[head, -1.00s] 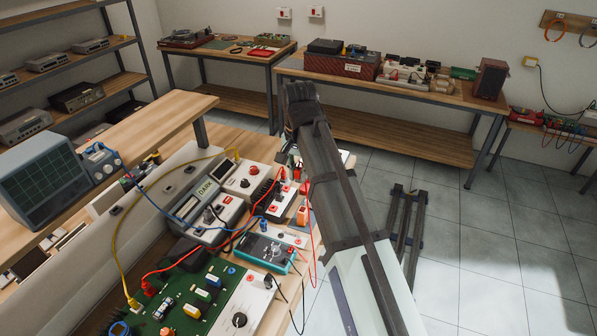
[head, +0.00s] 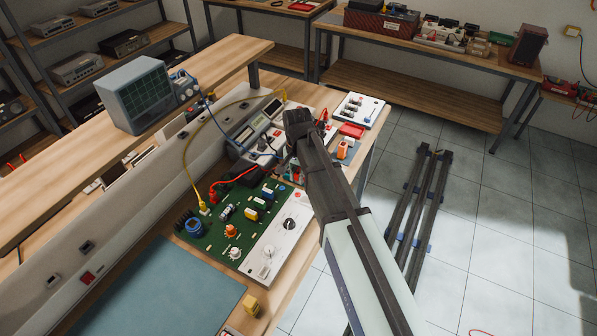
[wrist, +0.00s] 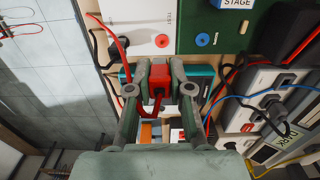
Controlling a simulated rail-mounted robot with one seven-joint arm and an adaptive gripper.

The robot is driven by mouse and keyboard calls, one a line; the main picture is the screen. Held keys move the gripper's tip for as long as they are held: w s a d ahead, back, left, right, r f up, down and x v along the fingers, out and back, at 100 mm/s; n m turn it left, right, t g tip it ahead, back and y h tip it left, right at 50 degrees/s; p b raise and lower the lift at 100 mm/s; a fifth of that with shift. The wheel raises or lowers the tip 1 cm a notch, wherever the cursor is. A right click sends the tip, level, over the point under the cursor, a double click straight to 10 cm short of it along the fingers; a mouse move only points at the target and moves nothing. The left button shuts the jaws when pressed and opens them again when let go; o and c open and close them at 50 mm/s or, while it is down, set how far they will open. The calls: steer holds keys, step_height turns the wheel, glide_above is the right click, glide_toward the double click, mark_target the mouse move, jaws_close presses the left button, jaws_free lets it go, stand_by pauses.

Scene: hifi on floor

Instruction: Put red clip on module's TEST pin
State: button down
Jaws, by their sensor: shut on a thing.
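My gripper (wrist: 160,84) is shut on a red clip (wrist: 158,76), which sits between the two fingertips in the wrist view. A red lead runs from the clip. Beyond it is a white panel (wrist: 135,38) with small lettering, which looks like TEST, and a red round part (wrist: 162,41). A green board (wrist: 232,38) with a blue round part adjoins the panel. The clip appears apart from the panel. In the head view the white panel (head: 280,232) lies beside the green board (head: 215,245); my arm hides the fingertips and clip there.
A teal-cased instrument (wrist: 200,82) lies behind the fingers. Black, red and blue leads cross near the gripper. A grey instrument with a DARK display (wrist: 285,140) stands at the right. A blue mat (head: 165,290) at the bench front is clear.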

mark_target(298, 194)
steer(key=shift+w+a, duration=0.15)
steer(key=shift+w, duration=0.05)
steer(key=shift+w+d+f+b, duration=0.2)
steer(key=shift+f+b, duration=0.1)
steer(key=shift+f, duration=0.15)
steer(key=shift+s+f+b, duration=0.1)
steer(key=shift+f+b, duration=1.35)
steer(key=shift+f, duration=1.05)
steer(key=shift+f, duration=0.8)
stand_by(0.5)
steer(key=c, duration=1)
jaws_free()
steer(key=shift+r, duration=0.1)
step_height(298, 194, up, 12)
steer(key=shift+f, duration=0.1)
